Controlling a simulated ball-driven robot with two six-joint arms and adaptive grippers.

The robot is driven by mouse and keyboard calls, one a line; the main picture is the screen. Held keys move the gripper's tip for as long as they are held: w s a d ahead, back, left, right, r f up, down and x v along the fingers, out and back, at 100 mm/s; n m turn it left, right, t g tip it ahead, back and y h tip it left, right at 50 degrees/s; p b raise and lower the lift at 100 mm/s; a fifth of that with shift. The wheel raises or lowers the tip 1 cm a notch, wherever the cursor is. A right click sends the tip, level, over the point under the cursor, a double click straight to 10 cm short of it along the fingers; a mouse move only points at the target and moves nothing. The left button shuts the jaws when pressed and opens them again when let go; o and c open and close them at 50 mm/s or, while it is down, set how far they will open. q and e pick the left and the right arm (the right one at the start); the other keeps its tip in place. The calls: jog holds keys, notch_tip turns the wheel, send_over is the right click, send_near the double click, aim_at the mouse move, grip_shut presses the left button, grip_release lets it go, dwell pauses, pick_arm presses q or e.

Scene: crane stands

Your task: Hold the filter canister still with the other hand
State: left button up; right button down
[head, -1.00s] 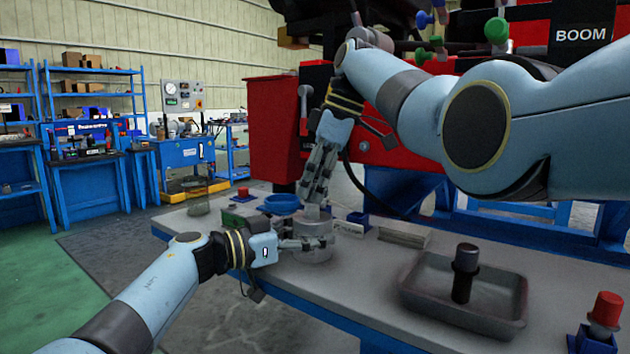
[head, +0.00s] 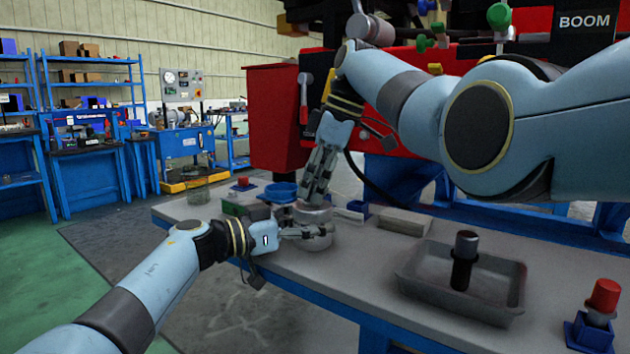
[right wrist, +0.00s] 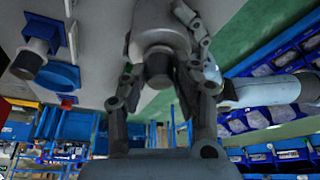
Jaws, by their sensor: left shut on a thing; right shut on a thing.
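The filter canister (head: 318,242) is a short grey cylinder upright near the bench's left front edge. My left gripper (head: 305,232) comes in from the left and is shut on the canister's side. My right gripper (head: 316,196) points down from above, its fingers shut around the canister's top. In the right wrist view, a dark round stub (right wrist: 158,64) on the grey canister body (right wrist: 158,38) sits between the right gripper's fingers (right wrist: 160,75). The fingers hide part of the canister, so the exact contact points are unclear.
A grey tray (head: 417,286) holding a dark upright cylinder (head: 465,262) stands to the right. A red-capped piece (head: 604,297) is at the far right. A blue round dish (head: 281,191) and small blocks lie behind the canister. The bench (head: 365,260) between canister and tray is clear.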

jog(key=shift+f, duration=0.1)
jog(key=c, duration=0.9)
grip_release()
jog(key=shift+c, duration=0.2)
jog(key=shift+v, duration=2.45)
pick_arm(q)
jog(key=o, duration=1.7)
pick_arm(e)
jog(key=v, duration=0.7)
jog(key=shift+r, duration=0.2)
